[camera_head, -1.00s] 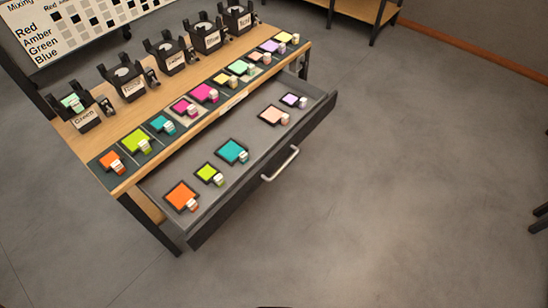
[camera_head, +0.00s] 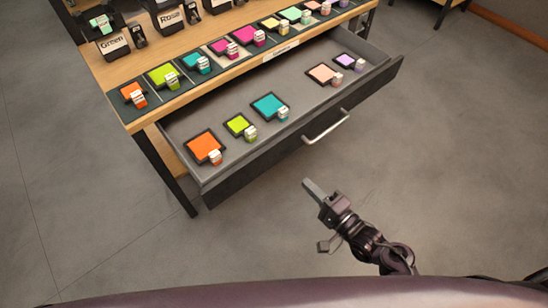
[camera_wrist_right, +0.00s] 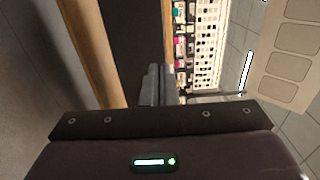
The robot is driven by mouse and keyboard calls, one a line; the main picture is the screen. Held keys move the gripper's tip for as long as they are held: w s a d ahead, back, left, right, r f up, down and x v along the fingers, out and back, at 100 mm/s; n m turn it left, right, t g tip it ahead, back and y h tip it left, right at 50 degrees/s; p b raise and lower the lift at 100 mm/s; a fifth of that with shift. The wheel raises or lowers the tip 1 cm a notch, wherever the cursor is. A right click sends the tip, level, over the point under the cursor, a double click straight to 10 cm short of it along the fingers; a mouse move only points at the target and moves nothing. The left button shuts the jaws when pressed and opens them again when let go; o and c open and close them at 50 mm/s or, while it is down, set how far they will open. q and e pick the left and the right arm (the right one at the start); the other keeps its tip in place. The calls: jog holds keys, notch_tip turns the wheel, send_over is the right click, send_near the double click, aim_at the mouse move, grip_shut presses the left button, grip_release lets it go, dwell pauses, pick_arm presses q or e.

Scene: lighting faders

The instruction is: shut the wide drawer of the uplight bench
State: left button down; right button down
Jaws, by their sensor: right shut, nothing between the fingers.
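The wide drawer (camera_head: 250,177) of the uplight bench (camera_head: 118,75) stands pulled out, with its bar handle (camera_head: 326,127) on the dark front. Inside lie several coloured gel frames with small tags, such as an orange one (camera_head: 203,146) and a teal one (camera_head: 270,106). My right gripper (camera_head: 312,188) is shut and empty. It is in front of the drawer, below the handle in the picture and apart from it. In the right wrist view its closed fingers (camera_wrist_right: 152,85) show in front of a dark panel. My left gripper is not in view.
On the bench top stand black uplights labelled Green (camera_head: 112,45) and Rose (camera_head: 170,17), with a row of colour swatches along the front edge. A bench leg (camera_head: 165,170) stands at the drawer's left end. The floor (camera_head: 450,150) to the right is clear.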

aim_at(272, 149)
jog(key=x, duration=1.2)
jog(key=shift+w+a, duration=0.15)
jog(key=shift+w, duration=0.15)
